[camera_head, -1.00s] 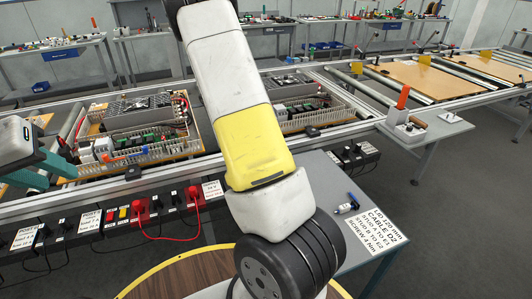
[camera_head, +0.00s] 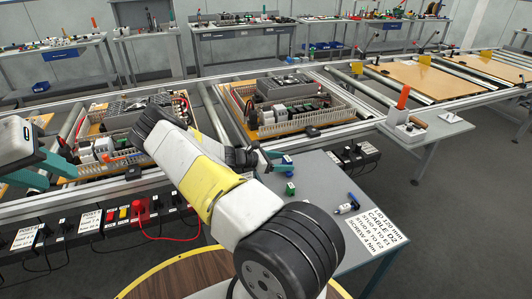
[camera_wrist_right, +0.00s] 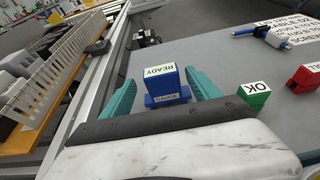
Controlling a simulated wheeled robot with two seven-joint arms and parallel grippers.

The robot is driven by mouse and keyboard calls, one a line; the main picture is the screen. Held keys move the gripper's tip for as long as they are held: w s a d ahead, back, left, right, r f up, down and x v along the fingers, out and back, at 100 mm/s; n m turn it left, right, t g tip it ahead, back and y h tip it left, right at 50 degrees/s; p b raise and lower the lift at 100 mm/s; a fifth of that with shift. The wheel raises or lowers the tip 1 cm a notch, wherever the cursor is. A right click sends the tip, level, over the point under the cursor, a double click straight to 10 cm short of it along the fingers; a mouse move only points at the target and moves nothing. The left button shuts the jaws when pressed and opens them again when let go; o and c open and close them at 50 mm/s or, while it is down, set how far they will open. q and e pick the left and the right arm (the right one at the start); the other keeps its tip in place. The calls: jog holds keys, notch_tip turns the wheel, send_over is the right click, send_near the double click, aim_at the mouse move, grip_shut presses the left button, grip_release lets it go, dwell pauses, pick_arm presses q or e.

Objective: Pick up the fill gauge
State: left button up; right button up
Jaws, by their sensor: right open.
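The fill gauge (camera_wrist_right: 167,80) is a blue block with a "READY" label on top and a "GAUGE" label on its lower front. It also shows small and blue in the head view (camera_head: 287,159), on the grey side table. My right gripper (camera_wrist_right: 160,77) is open, its teal fingers on either side of the gauge with gaps visible. In the head view my right gripper (camera_head: 277,160) is beside the gauge.
A green "OK" block (camera_wrist_right: 254,95) and a red block (camera_wrist_right: 304,78) stand on the grey table (camera_head: 325,222), right of the gripper. A blue-and-white pen-like tool (camera_head: 347,205) lies near a printed label sheet (camera_head: 377,228). The conveyor rail (camera_wrist_right: 92,75) runs along the left.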

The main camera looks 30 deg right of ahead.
jog(key=x, duration=0.5)
jog(key=shift+s, duration=0.15)
jog(key=c, duration=1.5)
